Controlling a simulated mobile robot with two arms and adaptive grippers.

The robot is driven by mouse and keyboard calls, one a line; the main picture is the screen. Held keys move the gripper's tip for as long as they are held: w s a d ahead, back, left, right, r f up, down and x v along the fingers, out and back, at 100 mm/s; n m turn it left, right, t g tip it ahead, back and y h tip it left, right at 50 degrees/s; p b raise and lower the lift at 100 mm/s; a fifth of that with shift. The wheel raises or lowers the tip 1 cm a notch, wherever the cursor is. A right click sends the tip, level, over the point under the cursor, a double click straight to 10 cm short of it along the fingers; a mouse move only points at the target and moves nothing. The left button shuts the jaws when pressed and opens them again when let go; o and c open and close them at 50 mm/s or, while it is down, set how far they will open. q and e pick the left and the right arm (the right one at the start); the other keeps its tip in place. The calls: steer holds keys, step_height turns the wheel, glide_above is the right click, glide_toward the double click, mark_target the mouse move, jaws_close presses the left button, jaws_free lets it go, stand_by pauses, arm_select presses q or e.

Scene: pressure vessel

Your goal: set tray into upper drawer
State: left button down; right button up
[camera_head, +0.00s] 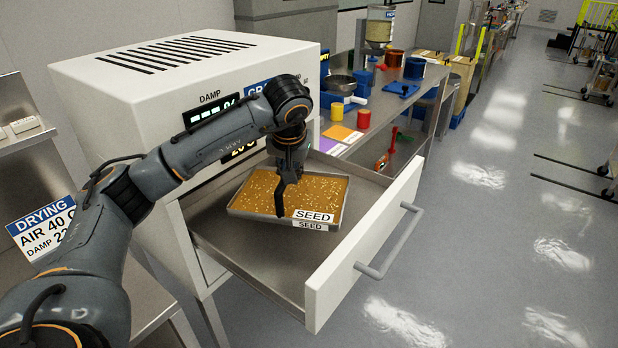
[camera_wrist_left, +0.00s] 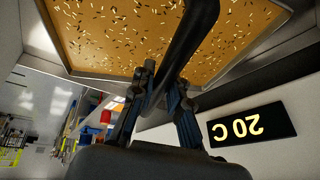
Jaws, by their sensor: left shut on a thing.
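The tray (camera_head: 262,213) is a shallow metal tray full of brown seed, with SEED labels at its front right corner. It sits level inside the outline of the open upper drawer (camera_head: 255,270), towards the cabinet side. I cannot tell whether it touches the drawer floor. My left gripper (camera_head: 288,180) is above the tray, shut on its dark upright handle. In the left wrist view the fingers (camera_wrist_left: 160,108) close around the black handle (camera_wrist_left: 182,50), with the seed tray (camera_wrist_left: 110,30) beyond. My right gripper is not in view.
The white drying cabinet (camera_head: 110,90) stands behind the drawer. The drawer front with its bar handle (camera_head: 385,250) sticks out over the floor. Bare drawer floor shows in front of the tray.

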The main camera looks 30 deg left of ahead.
arm_select(q)
steer(key=p, duration=0.2)
glide_above(309, 181)
steer(key=shift+s+r, duration=0.1)
steer(key=shift+r, duration=0.15)
steer(key=f, duration=0.2)
steer(key=shift+w+f, duration=0.25)
steer(key=shift+f, duration=0.05)
steer(key=shift+s+a+f+p, duration=0.1)
steer(key=shift+f+p, duration=0.3)
steer(key=shift+f, duration=0.45)
step_height(309, 181, down, 3)
steer(key=shift+r+p, duration=0.1)
steer(key=shift+p, duration=0.35)
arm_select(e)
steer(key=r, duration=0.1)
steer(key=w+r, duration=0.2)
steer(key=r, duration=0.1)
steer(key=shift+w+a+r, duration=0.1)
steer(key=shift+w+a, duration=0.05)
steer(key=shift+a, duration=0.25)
arm_select(q)
steer(key=c, duration=1.5)
jaws_free()
steer(key=shift+f, duration=0.2)
steer(key=shift+c, duration=0.2)
steer(key=shift+o, duration=1.1)
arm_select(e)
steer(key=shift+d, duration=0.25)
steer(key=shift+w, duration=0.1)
